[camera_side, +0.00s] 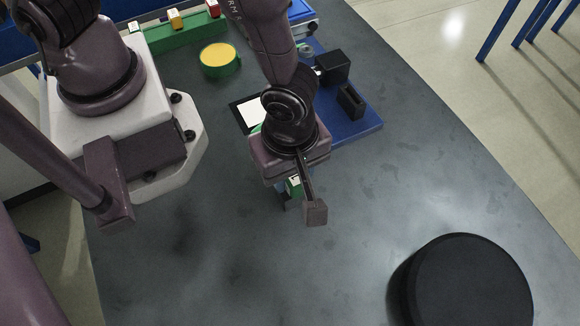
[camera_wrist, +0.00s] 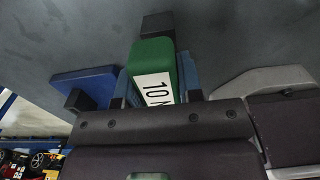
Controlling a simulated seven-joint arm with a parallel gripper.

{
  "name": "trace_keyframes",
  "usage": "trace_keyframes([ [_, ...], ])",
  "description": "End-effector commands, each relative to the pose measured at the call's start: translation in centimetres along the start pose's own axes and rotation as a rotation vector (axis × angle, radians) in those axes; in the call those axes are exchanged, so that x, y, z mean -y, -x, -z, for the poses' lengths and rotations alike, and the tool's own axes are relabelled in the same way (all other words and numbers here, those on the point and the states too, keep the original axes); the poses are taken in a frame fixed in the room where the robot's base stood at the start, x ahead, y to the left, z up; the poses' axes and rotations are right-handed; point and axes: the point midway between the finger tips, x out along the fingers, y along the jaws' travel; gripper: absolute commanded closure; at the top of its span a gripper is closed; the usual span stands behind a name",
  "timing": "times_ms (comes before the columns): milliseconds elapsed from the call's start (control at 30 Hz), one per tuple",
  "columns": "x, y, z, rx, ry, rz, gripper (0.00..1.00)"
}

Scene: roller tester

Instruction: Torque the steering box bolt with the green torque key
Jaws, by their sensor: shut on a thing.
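My gripper (camera_side: 288,196) is shut on the green torque key (camera_wrist: 152,55) and holds it over the dark table. In the wrist view the key shows a white label reading "10" and part of a letter, with a dark block at its far end. In the side view only a small green part of the key (camera_side: 294,186) shows below my wrist. A blue base plate (camera_side: 362,131) with black blocks (camera_side: 333,66) on it lies behind my gripper. My arm hides part of it. I cannot make out the steering box bolt in either view.
A green rack (camera_side: 190,39) with several small blocks topped in white, yellow and red stands at the back left. A round green tin with a yellow top (camera_side: 219,57) is near it. A black round object (camera_side: 470,285) is at the front right. The table's middle front is clear.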

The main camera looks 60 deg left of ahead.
Motion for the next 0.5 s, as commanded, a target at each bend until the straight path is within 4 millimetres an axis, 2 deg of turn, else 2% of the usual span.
trace_keyframes([
  [267, -0.1, 2.8, -0.1, 0.005, -0.001, -0.004, 0.96],
  [500, -0.1, 6.5, -0.1, 0.006, -0.001, -0.005, 0.96],
])
